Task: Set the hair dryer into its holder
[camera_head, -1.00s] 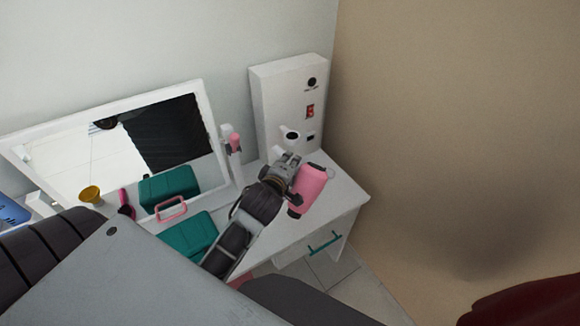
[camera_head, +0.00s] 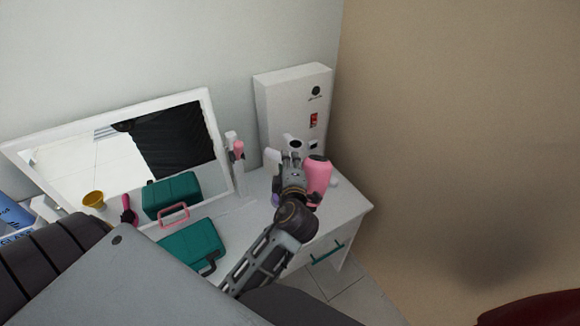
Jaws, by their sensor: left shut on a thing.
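The hair dryer (camera_head: 318,175) has a pink body with a dark end. It stands nearly upright at the right side of my left gripper (camera_head: 294,163), which is shut on it. The gripper hides part of the dryer. Behind them is a tall white unit (camera_head: 275,105) with a round black knob, a red switch and a white ring-like holder (camera_head: 294,142) with a dark opening. The gripper is just in front of and below this ring, and the dryer is to its right, outside it. Whether anything touches the ring, I cannot tell. My right gripper is out of view.
A white-framed mirror (camera_head: 217,140) stands on the white desk (camera_head: 345,205). A teal case (camera_head: 190,243) lies in front of it. A yellow cup (camera_head: 93,200) is at left. A pink-topped item (camera_head: 238,150) stands between mirror and unit. The wall is close on the right.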

